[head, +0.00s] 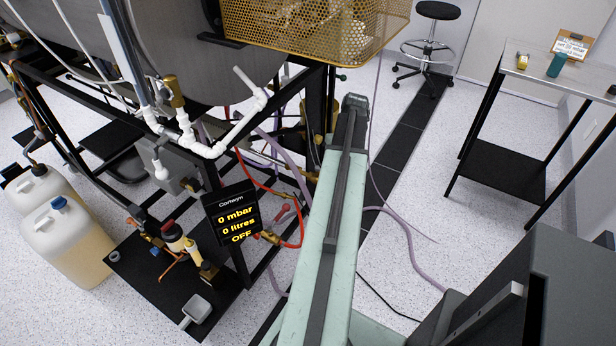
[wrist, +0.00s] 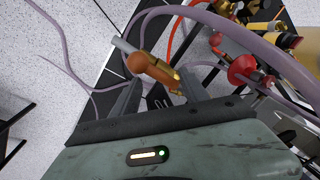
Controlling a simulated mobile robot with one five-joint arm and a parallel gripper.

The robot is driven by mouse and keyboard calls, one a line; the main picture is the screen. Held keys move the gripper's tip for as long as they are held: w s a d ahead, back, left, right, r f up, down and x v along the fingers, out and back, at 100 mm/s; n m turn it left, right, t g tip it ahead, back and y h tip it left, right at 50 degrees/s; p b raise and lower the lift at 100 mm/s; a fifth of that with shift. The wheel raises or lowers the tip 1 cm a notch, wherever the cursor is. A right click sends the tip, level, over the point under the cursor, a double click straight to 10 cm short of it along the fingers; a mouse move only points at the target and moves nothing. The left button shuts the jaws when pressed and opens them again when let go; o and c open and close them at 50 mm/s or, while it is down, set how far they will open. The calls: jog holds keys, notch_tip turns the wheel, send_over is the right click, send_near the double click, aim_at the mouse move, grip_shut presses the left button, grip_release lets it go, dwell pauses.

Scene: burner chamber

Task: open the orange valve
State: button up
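An orange valve (wrist: 152,66) shows in the wrist view, just beyond my fingers. Its rounded orange body joins a brass fitting and a grey pipe end. My gripper (wrist: 161,84) has its two dark fingers apart, one on each side below the valve. The valve lies across the gap near the fingertips; I cannot tell whether they touch it. In the head view, my arm hides the gripper, and I cannot make out the orange valve there.
A red valve (wrist: 241,70) with brass fittings and purple hoses are close on the right in the wrist view. In the head view, a black frame and a display (head: 232,217) reading "0 mbar, 0 litres, OFF" stand left of my arm. A side table (head: 555,80) stands right.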

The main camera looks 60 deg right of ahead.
jog(key=shift+o, duration=1.3)
jog(key=shift+a, duration=0.15)
notch_tip(320, 180, up, 6)
jog(key=p, duration=0.6)
jog(key=shift+s+d, duration=0.4)
jog(key=shift+f, duration=0.1)
